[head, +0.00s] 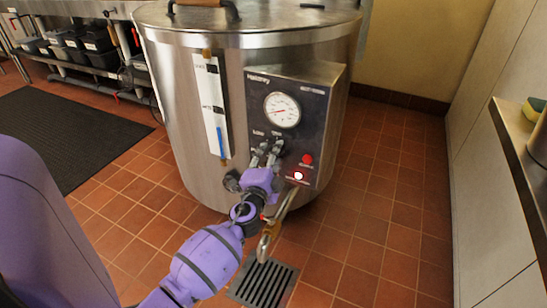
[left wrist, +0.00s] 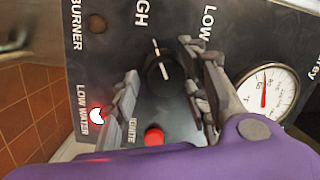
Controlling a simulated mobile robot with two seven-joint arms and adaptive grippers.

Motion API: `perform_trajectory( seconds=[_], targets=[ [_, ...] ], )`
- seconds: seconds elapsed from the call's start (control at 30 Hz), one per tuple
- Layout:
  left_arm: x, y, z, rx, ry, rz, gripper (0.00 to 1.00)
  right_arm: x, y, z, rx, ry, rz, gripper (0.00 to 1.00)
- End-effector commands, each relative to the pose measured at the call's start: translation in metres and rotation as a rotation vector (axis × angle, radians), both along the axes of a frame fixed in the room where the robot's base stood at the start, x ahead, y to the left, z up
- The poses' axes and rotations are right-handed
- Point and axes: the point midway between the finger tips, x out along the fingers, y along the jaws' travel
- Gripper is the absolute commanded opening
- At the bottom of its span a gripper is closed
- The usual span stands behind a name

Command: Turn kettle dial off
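The big steel kettle (head: 180,120) stands in the middle of the head view, with a dark control panel (head: 318,110) on its front. In the left wrist view, the black kettle dial (left wrist: 158,68) has a white pointer line that stands nearly upright in the picture, near the HIGH and LOW lettering. My left gripper (head: 267,150) is at the lower left of the panel. Its fingers are apart, one on each side of the dial; I cannot tell whether they touch it. The gripper mostly hides the dial in the head view. My right gripper is not in view.
A round gauge (head: 282,110) sits above the dial. A red button (head: 307,159) and a lit low-water lamp (head: 298,175) are beside the gripper. A brass drain valve (head: 265,243) hangs below, above a floor grate (head: 263,284). A counter (head: 515,150) edges the right.

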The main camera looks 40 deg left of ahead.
Motion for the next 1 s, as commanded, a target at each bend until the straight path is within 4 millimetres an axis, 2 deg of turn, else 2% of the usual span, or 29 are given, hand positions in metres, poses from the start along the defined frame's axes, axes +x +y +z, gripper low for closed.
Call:
perform_trajectory(
  seconds=[0.03, 0.2, 0.3, 0.67, 1.0],
  targets=[
    [0.0, 0.0, 0.0, 0.0, 0.0, 0.0, 0.34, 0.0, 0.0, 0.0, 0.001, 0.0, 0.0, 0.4],
    [0.0, 0.0, -0.001, 0.0, 0.001, 0.0, 0.12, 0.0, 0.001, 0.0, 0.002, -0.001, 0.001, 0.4],
    [0.0, -0.001, -0.001, -0.001, 0.002, -0.001, 0.02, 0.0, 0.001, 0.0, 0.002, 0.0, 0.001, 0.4],
    [-0.001, -0.001, -0.006, 0.068, 0.023, -0.003, 0.02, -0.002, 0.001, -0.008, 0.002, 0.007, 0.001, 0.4],
    [-0.002, 0.0, -0.011, 0.325, 0.087, -0.006, 0.02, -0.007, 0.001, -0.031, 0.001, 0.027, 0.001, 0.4]
  ],
)
